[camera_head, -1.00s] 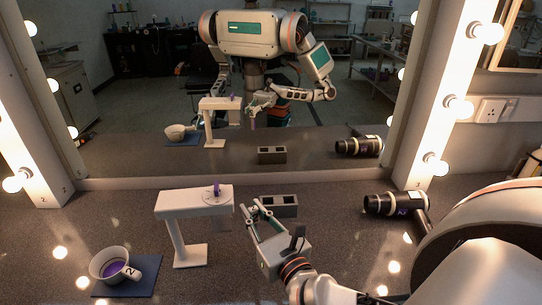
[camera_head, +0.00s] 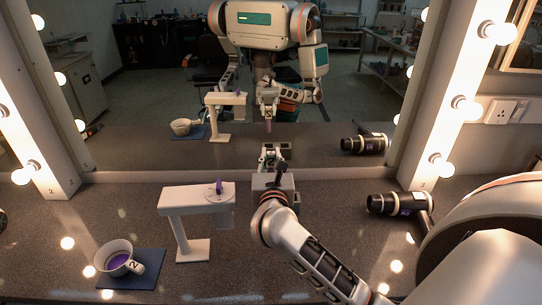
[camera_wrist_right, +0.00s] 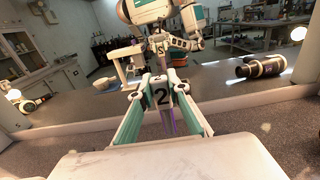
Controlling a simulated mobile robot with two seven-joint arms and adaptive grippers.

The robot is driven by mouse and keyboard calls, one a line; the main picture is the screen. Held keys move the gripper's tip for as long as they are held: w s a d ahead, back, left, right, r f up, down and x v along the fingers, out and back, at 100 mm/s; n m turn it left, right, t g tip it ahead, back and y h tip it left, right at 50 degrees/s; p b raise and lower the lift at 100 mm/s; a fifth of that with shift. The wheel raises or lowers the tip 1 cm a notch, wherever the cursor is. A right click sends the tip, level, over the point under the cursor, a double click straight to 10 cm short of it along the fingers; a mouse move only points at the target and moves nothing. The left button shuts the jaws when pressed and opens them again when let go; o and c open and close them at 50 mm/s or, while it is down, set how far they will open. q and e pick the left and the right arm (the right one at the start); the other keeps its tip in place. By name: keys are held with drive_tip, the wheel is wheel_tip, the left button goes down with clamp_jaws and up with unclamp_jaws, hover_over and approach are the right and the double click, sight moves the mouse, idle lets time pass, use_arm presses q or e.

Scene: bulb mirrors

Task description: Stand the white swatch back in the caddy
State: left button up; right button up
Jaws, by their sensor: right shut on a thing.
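My right gripper (camera_head: 270,157) reaches toward the mirror over the grey two-slot caddy, which it and my wrist mostly hide. Part of the caddy's reflection (camera_head: 286,151) shows beside the fingers. In the right wrist view, the teal fingers of my right gripper (camera_wrist_right: 161,97) are shut on a thin upright swatch (camera_wrist_right: 167,121). It looks purple below the fingertips, and a black "2" shows on a pale area above. In the mirror it hangs below the gripper, apart from the counter. I cannot make out a plainly white swatch. My left gripper is not in view.
A white stand (camera_head: 181,198) with a purple-marked disc stands left of my right arm. A white cup (camera_head: 117,257) with purple inside sits on a blue mat (camera_head: 148,284). The mirror (camera_head: 190,150) closes off the back.

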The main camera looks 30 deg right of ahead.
sight(271, 170)
drive_tip(key=shift+f+b, duration=0.7)
drive_tip(key=shift+f, duration=0.15)
drive_tip(key=shift+f+b, duration=0.6)
drive_tip(key=shift+f, duration=0.15)
drive_tip(key=shift+f+b, duration=0.6)
drive_tip(key=shift+f, duration=0.2)
drive_tip(key=shift+f+b, duration=2.15)
drive_tip(key=shift+f, duration=0.65)
drive_tip(key=o, duration=1.4)
